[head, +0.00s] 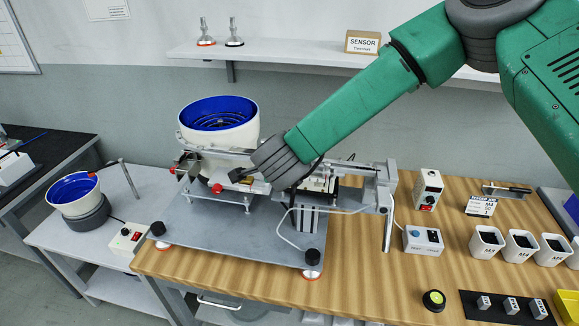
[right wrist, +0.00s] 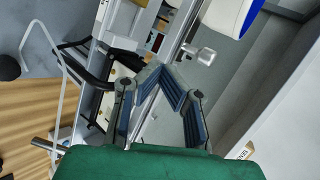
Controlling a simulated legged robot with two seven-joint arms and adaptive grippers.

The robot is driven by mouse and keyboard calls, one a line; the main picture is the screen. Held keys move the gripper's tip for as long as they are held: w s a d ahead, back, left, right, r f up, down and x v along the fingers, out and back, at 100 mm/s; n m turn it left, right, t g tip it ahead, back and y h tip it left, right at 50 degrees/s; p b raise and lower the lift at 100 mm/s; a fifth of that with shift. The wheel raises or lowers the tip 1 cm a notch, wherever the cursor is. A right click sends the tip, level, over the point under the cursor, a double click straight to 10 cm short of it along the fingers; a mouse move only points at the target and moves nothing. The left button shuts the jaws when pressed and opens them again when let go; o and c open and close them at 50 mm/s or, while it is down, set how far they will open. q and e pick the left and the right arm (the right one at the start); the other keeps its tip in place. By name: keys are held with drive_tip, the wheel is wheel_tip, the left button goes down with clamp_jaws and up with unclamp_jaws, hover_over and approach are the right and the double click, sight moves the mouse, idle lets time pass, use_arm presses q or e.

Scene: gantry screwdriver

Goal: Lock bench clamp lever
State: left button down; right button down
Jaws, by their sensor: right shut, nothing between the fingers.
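I cannot clearly pick out the clamp lever. A small red knob (head: 217,188) sits on the fixture in front of the white bowl feeder, and another red tip (head: 173,170) is at its left end. My right gripper (head: 240,175) reaches in from the right, just right of the nearer red knob and apparently apart from it. In the right wrist view its blue-padded fingers (right wrist: 161,70) come together at the tips with nothing between them. A metal block (right wrist: 200,53) lies just beyond the tips. My left gripper is not in view.
The bowl feeder (head: 219,140) with a blue inside stands behind the gripper. The grey baseplate (head: 240,240) has black knobs at its corners. The front wooden bench (head: 360,290) is mostly clear.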

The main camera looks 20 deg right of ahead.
drive_tip(key=m+h, duration=0.1)
drive_tip(key=w+m+h, duration=0.1)
drive_tip(key=m+g+h, duration=0.1)
drive_tip(key=shift+w+a+p, duration=0.15)
drive_tip(key=shift+w+p, duration=0.1)
drive_tip(key=shift+p, duration=0.05)
drive_tip(key=shift+a, duration=0.25)
drive_tip(key=shift+d, duration=0.1)
drive_tip(key=shift+s+d, duration=0.25)
drive_tip(key=shift+d, duration=0.75)
drive_tip(key=shift+a, duration=0.1)
